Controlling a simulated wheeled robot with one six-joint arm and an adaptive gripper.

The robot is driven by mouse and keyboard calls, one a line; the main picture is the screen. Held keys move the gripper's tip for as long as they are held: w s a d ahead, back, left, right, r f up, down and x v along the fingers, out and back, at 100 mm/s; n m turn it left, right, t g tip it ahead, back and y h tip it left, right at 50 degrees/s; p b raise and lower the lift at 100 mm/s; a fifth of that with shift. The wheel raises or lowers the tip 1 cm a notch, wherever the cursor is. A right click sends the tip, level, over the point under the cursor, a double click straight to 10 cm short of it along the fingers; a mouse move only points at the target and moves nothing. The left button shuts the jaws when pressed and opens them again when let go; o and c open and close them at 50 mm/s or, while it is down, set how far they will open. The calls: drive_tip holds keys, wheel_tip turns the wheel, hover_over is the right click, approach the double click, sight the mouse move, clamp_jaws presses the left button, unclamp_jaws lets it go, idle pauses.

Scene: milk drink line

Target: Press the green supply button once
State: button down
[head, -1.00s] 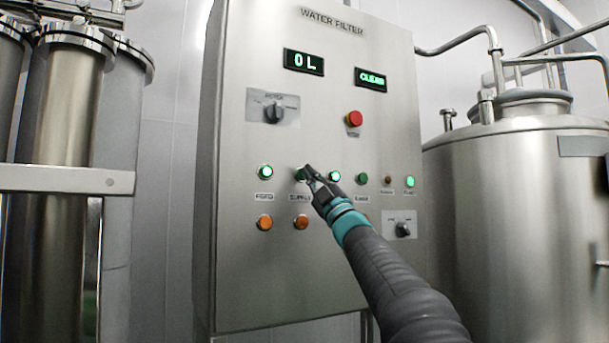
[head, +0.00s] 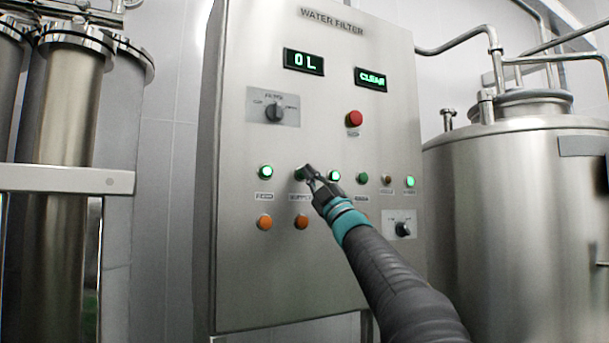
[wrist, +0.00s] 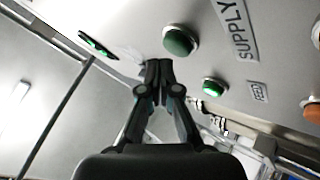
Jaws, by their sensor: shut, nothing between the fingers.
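The green supply button (head: 298,175) is on the steel control panel, in the upper button row, second from the left. In the head view the tip of my gripper (head: 306,169) covers most of it. In the wrist view the supply button (wrist: 180,40) is a dark green, unlit dome in a metal ring, beside its SUPPLY label (wrist: 236,30). My gripper (wrist: 158,64) is shut and empty. Its fingertips appear just beside and below the button in the wrist view, very close to the panel. I cannot tell whether they touch the button.
A lit green feed button (head: 265,172) is to the left, and another lit green button (head: 334,175) is close on the right. Orange buttons (head: 301,222) sit below. A red button (head: 354,118) and a selector knob (head: 273,112) are higher up. The display (head: 303,61) reads 0 L.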

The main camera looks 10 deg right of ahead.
drive_tip(key=shift+w, duration=0.15)
drive_tip(key=shift+w+a, duration=0.15)
drive_tip(key=shift+w, duration=0.1)
drive_tip(key=shift+w+a+p, duration=0.1)
drive_tip(key=shift+w+p, duration=0.3)
idle(0.8)
drive_tip(key=shift+s, duration=0.1)
drive_tip(key=shift+s+d+b, duration=0.25)
drive_tip(key=shift+s+b, duration=0.3)
drive_tip(key=shift+s, duration=0.15)
drive_tip(key=shift+s+d+b, duration=0.25)
drive_tip(key=shift+s+b, duration=0.2)
drive_tip(key=shift+s, duration=0.35)
drive_tip(key=shift+s+d+b, duration=0.3)
drive_tip(key=shift+s+b, duration=0.2)
drive_tip(key=shift+s, duration=0.3)
drive_tip(key=shift+s+d+b, duration=0.25)
drive_tip(key=shift+s+b, duration=0.2)
drive_tip(key=shift+s, duration=0.35)
